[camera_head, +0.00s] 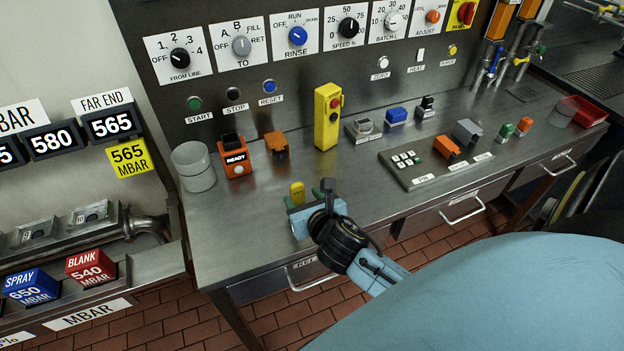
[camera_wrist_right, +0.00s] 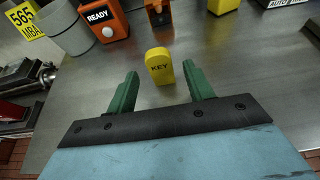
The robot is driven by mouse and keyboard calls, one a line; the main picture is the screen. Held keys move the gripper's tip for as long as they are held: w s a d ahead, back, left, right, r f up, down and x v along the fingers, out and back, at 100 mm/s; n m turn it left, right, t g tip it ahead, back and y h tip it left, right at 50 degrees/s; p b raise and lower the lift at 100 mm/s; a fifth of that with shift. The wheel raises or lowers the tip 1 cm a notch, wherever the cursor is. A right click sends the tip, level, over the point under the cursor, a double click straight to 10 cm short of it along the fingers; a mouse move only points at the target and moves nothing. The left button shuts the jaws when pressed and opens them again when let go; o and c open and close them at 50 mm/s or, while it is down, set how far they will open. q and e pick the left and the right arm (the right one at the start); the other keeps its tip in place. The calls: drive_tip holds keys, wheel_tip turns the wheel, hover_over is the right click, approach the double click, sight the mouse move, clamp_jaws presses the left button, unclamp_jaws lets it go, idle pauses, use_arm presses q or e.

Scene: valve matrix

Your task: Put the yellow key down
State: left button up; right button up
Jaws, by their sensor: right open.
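The yellow key (camera_head: 297,192) stands upright on the steel bench top near its front edge. My right gripper (camera_head: 302,201) is open at the key. In the right wrist view its green fingers (camera_wrist_right: 161,72) are spread to either side of the key, with a visible gap on both sides. My left gripper is not in view.
An orange READY box (camera_head: 236,163), a grey cylinder (camera_head: 194,168), an orange block (camera_head: 277,146) and a yellow button post (camera_head: 327,118) stand behind the key. Bare bench surrounds the key.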

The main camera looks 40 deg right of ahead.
drive_tip(key=v, duration=0.6)
idle(0.4)
